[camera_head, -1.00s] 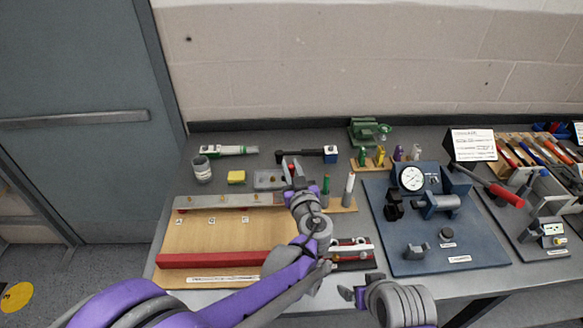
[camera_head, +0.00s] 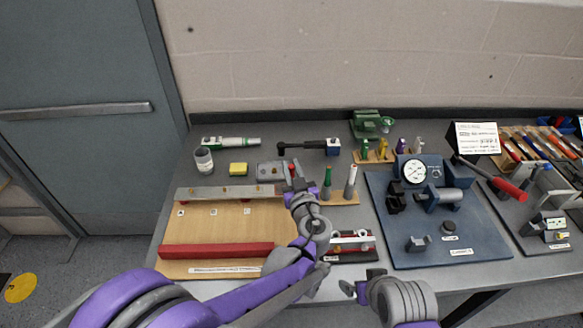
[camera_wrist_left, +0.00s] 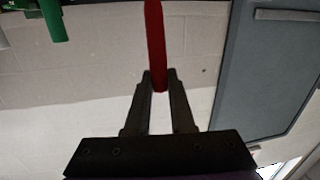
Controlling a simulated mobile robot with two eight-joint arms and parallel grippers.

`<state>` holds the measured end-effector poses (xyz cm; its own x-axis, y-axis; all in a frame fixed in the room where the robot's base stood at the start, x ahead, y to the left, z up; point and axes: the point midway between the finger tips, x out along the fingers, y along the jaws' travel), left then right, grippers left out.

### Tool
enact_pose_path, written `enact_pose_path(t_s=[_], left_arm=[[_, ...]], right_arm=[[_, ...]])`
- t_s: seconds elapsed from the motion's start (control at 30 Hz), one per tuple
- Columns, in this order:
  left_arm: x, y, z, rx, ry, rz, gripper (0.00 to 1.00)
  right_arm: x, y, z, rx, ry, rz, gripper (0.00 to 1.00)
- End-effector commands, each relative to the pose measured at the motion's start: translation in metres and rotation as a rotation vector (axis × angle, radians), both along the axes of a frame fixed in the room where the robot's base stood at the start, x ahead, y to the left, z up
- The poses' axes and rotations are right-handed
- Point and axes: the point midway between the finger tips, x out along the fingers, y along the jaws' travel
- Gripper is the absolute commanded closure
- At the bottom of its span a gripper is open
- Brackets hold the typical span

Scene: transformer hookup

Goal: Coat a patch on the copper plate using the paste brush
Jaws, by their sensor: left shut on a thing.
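My left gripper (camera_head: 297,183) is shut on a slim red handle, which I take to be the paste brush (camera_head: 291,168). In the left wrist view the red handle (camera_wrist_left: 155,40) stands upright between the left fingertips (camera_wrist_left: 159,82). The brush's working end cannot be made out. A long flat grey bar (camera_head: 225,192) with small studs lies along the back of the wooden board. Its right end looks brownish and may be the copper plate (camera_head: 279,189); my left gripper is just right of it and partly hides that area. My right gripper (camera_head: 355,291) is at the front edge, its jaw state unclear.
A grey tray (camera_head: 267,170), yellow sponge (camera_head: 238,169) and grey jar (camera_head: 204,160) stand behind the board. Green and white-red upright tools (camera_head: 350,182) stand close right of my left gripper. A red bar (camera_head: 215,250) lies at the board's front. A blue fixture plate (camera_head: 440,245) is further right.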

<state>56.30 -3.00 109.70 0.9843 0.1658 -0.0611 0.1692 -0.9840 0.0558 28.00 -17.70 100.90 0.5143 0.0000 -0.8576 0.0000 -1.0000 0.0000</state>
Motion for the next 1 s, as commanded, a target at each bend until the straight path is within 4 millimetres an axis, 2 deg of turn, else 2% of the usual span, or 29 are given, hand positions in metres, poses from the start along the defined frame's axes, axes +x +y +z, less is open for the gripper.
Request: enact_pose_path(t_s=[0.73,1.0], left_arm=[[0.0,0.0,-0.0079,0.0,0.0,0.0,1.0],[0.0002,-0.0075,-0.0074,0.0,0.0,-0.001,1.0]], right_arm=[[-0.0021,0.0,-0.0033,0.0,0.004,0.0,0.0],[-0.0014,0.0,-0.0022,0.0,0.003,0.0,0.0]])
